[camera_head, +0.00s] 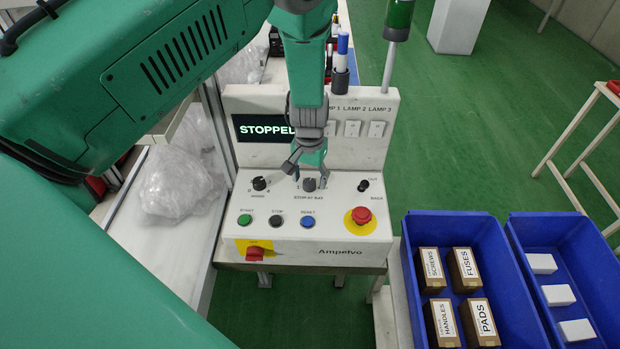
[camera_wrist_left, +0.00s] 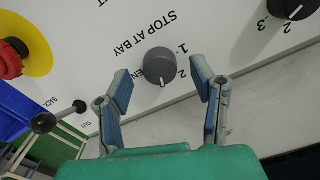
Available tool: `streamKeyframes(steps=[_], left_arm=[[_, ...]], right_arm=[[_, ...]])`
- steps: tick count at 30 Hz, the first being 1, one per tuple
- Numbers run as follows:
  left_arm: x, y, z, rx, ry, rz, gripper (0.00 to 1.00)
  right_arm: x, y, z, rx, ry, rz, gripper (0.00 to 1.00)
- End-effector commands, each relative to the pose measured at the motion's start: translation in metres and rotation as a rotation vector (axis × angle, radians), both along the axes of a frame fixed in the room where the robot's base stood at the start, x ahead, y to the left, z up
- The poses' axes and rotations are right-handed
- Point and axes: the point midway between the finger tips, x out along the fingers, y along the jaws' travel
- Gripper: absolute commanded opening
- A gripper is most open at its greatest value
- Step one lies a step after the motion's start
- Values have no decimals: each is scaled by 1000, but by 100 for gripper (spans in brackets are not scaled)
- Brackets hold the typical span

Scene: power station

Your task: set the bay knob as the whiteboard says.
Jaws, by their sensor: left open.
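My left gripper (camera_head: 306,172) is open over the knob. In the wrist view its fingertips (camera_wrist_left: 161,71) stand either side of the knob with gaps. No whiteboard is in view.
Green, black and blue buttons, a red emergency button (camera_head: 361,215) and a red switch (camera_head: 254,253) lie near the knob. Blue bins (camera_head: 418,225) with boxes are at right. Bagged plastic (camera_head: 178,182) lies at left.

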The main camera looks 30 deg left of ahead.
Motion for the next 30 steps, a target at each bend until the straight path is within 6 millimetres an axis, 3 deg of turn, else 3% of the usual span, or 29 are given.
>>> streamKeyframes(steps=[5,13,14,18,23,30], left_arm=[[0,0,-12,0,0,1,51],[0,0,-14,0,-1,1,51],[0,0,-14,0,-1,1,48],[0,0,-14,0,0,1,2],[0,0,-14,0,0,-10,2],[0,1,-14,-1,1,-160,2]], right_arm=[[0,0,2,0,0,0,40],[0,0,2,0,0,0,40],[0,0,2,0,0,0,40],[0,0,2,0,0,0,40],[0,0,1,0,0,0,40],[0,0,-5,0,0,0,40]])
